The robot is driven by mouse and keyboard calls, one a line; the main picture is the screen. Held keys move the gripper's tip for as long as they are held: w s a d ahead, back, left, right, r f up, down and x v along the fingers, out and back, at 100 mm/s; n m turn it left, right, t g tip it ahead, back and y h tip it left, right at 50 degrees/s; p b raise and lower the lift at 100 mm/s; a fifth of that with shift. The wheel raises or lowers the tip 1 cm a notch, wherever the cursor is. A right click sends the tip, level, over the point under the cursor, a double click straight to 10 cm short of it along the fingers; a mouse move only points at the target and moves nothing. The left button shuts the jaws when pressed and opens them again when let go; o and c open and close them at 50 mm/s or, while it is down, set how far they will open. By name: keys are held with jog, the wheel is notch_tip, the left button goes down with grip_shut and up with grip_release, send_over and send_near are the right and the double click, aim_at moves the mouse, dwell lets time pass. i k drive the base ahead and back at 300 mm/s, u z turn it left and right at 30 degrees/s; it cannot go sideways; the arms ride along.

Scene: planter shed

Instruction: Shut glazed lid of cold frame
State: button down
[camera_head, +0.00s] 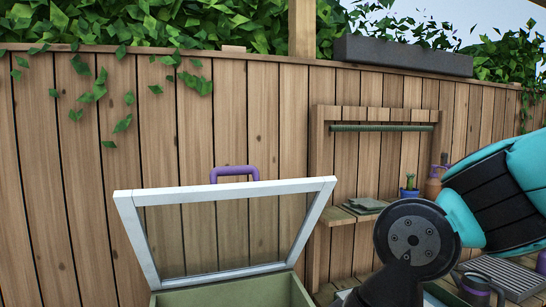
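The cold frame's glazed lid (140,240) stands open, raised and tilted up from the box. It has a white frame with clear glazing, through which the fence shows. A purple handle (234,171) sits at the middle of its top edge. The green box (235,297) of the cold frame shows below it at the bottom of the picture, and its lower part is cut off. My teal and black arm shows at the right, apart from the lid in the picture. My gripper is not in view.
A purple-rimmed can (476,284) and a slatted tray (508,272) are at the lower right. A wooden fence (60,180) runs behind.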

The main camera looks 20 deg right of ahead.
aim_at(127, 202)
jog(key=u, duration=0.8)
jog(key=i, duration=0.9)
jog(key=z, duration=1.15)
